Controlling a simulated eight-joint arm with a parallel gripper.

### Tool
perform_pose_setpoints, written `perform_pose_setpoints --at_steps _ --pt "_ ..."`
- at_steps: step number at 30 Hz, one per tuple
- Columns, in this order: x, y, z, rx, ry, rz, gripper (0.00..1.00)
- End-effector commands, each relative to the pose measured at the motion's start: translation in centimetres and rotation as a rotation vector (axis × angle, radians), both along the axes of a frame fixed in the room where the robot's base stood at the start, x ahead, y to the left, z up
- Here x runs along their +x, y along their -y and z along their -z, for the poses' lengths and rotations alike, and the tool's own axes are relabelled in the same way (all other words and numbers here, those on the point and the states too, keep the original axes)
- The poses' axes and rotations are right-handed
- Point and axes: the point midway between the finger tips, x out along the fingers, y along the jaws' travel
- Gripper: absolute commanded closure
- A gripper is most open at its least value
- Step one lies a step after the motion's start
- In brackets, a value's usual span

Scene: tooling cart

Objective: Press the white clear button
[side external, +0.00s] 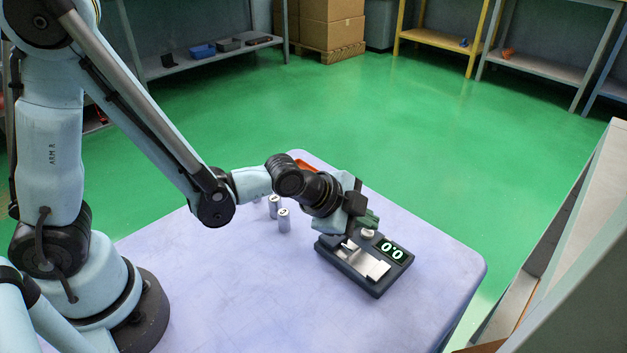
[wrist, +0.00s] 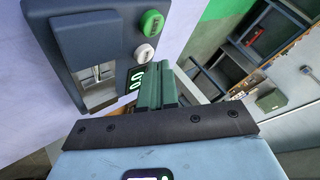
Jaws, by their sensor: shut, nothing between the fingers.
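The measuring device (side external: 372,287) is a dark box with a display (side external: 392,251) that reads 0.0. The white clear button (wrist: 144,53) shows in the wrist view, directly beside a green button (wrist: 149,23) on the device's face. My gripper (side external: 371,220) is over the device's back edge in the side view, with its green fingers shut and empty. In the wrist view the fingertips (wrist: 157,69) appear just below the white button, with a small gap in the picture. I cannot tell their height above it. The fingers partly cover the display in the wrist view.
Several small metal cylinders (side external: 284,220) stand on the pale table (side external: 230,300) left of the device. An orange-red object (side external: 304,165) is partly hidden behind my wrist. The table's front is clear. A grey panel (side external: 575,250) stands beyond the right edge.

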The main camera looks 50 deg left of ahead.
Motion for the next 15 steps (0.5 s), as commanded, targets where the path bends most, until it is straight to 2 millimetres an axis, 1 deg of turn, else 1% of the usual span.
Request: perform_pose_setpoints --at_steps 4,15 --pt "-0.02 -0.01 -0.65 0.0 0.0 0.0 1.0" --pt "-0.01 -0.01 -0.96 0.0 0.0 0.0 1.0"
